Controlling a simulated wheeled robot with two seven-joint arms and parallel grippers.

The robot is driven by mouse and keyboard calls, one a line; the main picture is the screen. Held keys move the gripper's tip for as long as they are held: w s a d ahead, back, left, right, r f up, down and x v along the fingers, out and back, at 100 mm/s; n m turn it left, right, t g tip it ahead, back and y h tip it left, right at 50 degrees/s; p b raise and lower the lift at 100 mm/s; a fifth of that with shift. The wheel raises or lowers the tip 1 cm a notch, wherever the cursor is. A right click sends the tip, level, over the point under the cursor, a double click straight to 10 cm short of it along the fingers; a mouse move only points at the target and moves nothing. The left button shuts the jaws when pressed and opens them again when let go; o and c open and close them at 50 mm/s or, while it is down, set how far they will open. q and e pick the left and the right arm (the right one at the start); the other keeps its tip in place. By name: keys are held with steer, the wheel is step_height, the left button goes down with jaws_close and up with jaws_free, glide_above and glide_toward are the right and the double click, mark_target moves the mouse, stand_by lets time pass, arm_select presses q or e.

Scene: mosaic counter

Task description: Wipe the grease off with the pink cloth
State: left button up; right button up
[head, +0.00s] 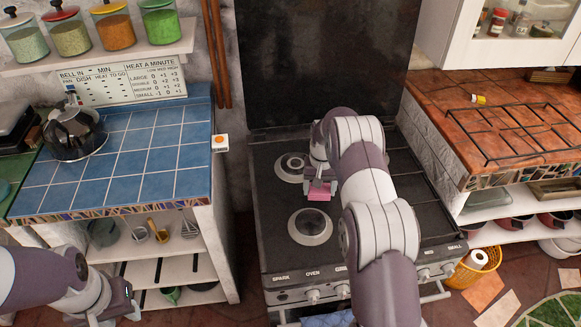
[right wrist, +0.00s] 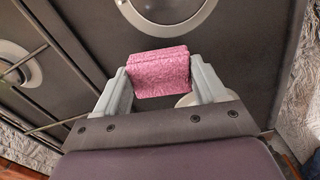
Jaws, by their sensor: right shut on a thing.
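The pink cloth (head: 319,194) is a small, thick folded block over the black stove top (head: 268,222), between the two burners on its left side. My right gripper (head: 320,188) is shut on it. In the right wrist view the cloth (right wrist: 160,72) sits between both fingertips (right wrist: 158,84); I cannot tell whether it touches the stove. I cannot make out any grease on the stove; my right arm hides part of the top. My left gripper (head: 122,309) is low at the bottom left, in front of the shelves, and its jaw opening is unclear.
A front burner (head: 310,226) and a back burner (head: 290,167) flank the cloth. A blue-tiled counter (head: 150,150) with a kettle (head: 74,133) stands left. A red-tiled counter (head: 440,95) with a wire rack (head: 530,130) stands right. A dark panel (head: 320,60) rises behind the stove.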

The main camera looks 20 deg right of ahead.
step_height(320, 180, up, 3)
steer(key=shift+s+p, duration=0.15)
steer(key=shift+p, duration=0.65)
steer(key=shift+r+p, duration=0.4)
steer(key=shift+r, duration=0.25)
